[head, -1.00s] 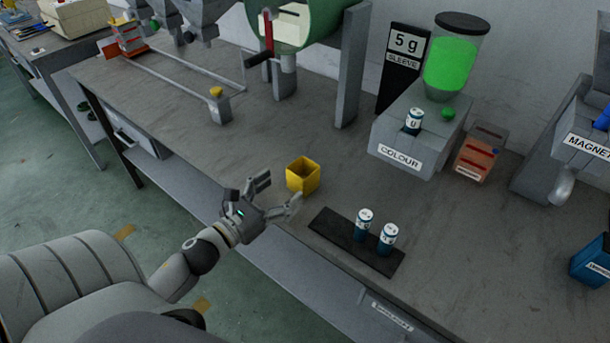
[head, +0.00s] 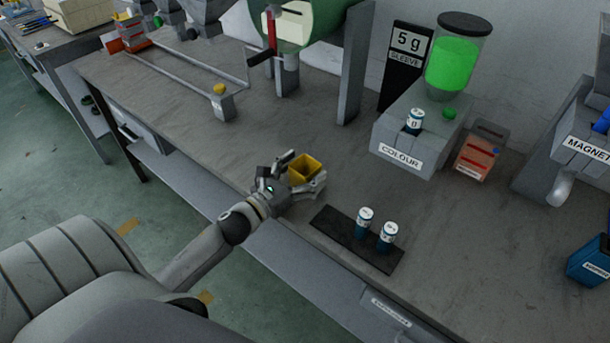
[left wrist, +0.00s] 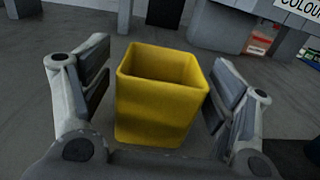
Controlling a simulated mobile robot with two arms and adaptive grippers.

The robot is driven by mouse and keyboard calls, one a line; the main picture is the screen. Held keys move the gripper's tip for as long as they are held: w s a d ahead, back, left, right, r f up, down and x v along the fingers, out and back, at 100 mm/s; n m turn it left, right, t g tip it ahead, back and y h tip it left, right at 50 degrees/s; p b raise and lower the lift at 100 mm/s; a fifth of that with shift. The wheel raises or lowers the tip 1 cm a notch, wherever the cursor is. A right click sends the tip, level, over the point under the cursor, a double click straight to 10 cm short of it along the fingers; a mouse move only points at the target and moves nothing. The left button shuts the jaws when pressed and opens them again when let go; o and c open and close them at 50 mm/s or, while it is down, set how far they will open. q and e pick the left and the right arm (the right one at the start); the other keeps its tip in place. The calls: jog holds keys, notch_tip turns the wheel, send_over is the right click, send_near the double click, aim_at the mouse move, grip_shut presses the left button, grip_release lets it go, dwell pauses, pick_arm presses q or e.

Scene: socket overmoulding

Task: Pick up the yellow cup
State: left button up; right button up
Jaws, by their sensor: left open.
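The yellow cup (head: 305,170) is a square, open-topped container standing upright on the grey bench. My left gripper (head: 300,174) is open around it, with one finger on the far left side and one on the near right side. In the left wrist view the yellow cup (left wrist: 160,105) fills the middle between the two open fingers of my left gripper (left wrist: 160,90). A small gap shows on both sides of the cup there. Part of the cup's lower body is hidden by the gripper in the head view. My right gripper is not in view.
A dark strip (head: 328,223) with two small white-and-blue canisters (head: 364,222) lies right of the cup near the front edge. The COLOUR machine (head: 405,140) stands behind, and a blue box (head: 590,262) is at the far right. Bare bench (head: 180,100) lies left of the cup.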

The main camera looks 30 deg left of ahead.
pick_arm(q)
jog(key=c, duration=1)
